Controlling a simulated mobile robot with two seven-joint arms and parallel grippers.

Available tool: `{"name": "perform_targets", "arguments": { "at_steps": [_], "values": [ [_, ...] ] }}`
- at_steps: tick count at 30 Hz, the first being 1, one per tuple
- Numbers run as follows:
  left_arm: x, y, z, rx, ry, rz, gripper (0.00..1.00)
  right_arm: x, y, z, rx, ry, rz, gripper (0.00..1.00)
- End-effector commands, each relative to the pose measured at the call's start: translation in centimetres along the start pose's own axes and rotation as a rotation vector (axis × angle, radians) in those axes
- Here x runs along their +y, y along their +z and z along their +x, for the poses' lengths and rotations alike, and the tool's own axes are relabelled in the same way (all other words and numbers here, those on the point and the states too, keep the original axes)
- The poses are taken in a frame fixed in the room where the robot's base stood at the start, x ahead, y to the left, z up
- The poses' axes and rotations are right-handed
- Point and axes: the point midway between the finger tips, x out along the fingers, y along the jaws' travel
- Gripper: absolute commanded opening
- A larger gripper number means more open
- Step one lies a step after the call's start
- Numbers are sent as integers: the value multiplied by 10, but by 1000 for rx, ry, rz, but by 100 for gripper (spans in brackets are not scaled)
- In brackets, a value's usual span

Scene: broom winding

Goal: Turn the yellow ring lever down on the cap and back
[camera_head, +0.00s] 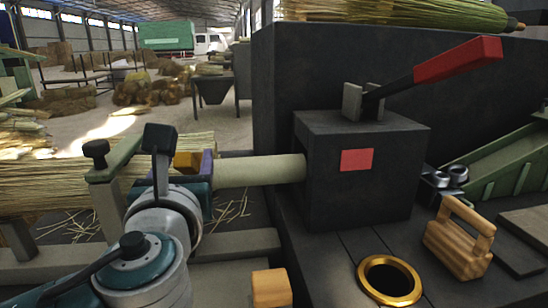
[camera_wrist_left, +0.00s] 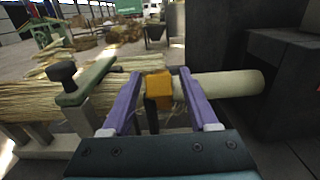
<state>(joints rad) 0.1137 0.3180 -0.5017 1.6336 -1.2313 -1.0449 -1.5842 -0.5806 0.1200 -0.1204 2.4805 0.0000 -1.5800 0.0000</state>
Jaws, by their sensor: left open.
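The yellow lever piece (camera_head: 187,159) sits where the broom straw meets the pale handle (camera_head: 262,171). In the left wrist view the yellow piece (camera_wrist_left: 158,88) is a block with a dark part below it. My left gripper (camera_wrist_left: 157,84) is open, with one purple finger on each side of the yellow piece. I see a gap beside each finger; whether either one touches it I cannot tell. In the head view my left gripper (camera_head: 190,168) partly hides the yellow piece and the straw end. I cannot make out the cap clearly. My right gripper is out of view.
A green clamp with a dark knob (camera_head: 97,153) stands left of my gripper. A dark box (camera_head: 357,170) with a red-handled lever (camera_head: 458,60) stands at the handle's right end. A gold ring (camera_head: 389,279) and wooden-handled tool (camera_head: 460,238) are on the bench to the right.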

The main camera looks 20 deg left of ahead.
Motion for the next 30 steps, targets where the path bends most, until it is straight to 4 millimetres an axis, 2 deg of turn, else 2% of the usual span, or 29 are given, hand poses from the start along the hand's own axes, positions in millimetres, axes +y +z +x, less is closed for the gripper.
{"name": "perform_targets", "arguments": {
  "at_steps": [8,24,30],
  "values": [
    [0,0,3,0,0,-1,60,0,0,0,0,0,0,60],
    [0,0,2,1,0,-1,2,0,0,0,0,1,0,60],
    [0,0,2,1,0,-1,0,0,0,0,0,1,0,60]
  ]
}}
